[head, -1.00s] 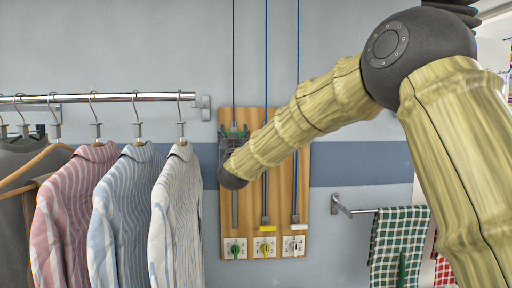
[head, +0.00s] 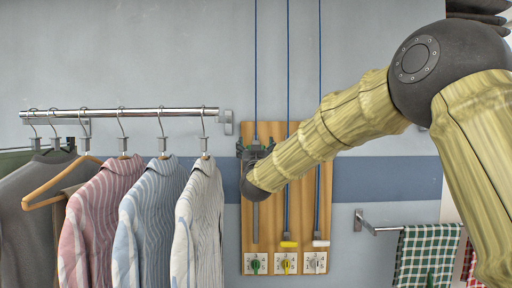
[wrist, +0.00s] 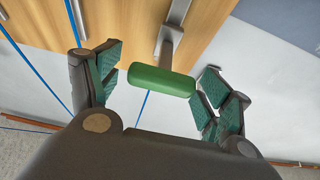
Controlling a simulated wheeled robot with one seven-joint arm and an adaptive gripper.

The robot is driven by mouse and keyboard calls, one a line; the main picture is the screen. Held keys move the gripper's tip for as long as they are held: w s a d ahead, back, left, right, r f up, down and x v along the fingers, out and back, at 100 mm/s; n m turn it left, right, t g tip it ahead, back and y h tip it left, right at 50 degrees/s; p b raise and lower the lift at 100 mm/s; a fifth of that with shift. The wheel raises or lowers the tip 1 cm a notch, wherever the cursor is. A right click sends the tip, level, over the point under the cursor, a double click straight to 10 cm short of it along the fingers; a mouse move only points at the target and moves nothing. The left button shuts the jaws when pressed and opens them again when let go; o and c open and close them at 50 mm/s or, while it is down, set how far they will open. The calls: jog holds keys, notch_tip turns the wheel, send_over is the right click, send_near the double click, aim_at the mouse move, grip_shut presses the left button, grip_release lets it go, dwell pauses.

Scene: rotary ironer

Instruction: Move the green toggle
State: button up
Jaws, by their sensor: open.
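The green toggle (wrist: 161,81) is a rounded green bar on a grey metal stem, seen in the wrist view. My gripper (wrist: 163,68) is open, with one finger on each side of the bar. The right finger is very close to the bar's right end; I cannot tell whether it touches. In the head view my gripper (head: 256,149) is at the upper left of a wooden board (head: 274,225), and my arm hides the green bar there. A small green knob (head: 256,265) sits on the lower left plate.
Shirts (head: 150,215) hang from a rail (head: 150,111) at left. A towel bar (head: 375,228) with a checked towel (head: 425,253) is at right.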

jog(key=shift+s+f, duration=0.1)
jog(key=v, duration=1.1)
jog(key=shift+s, duration=0.4)
jog(key=shift+f, duration=0.1)
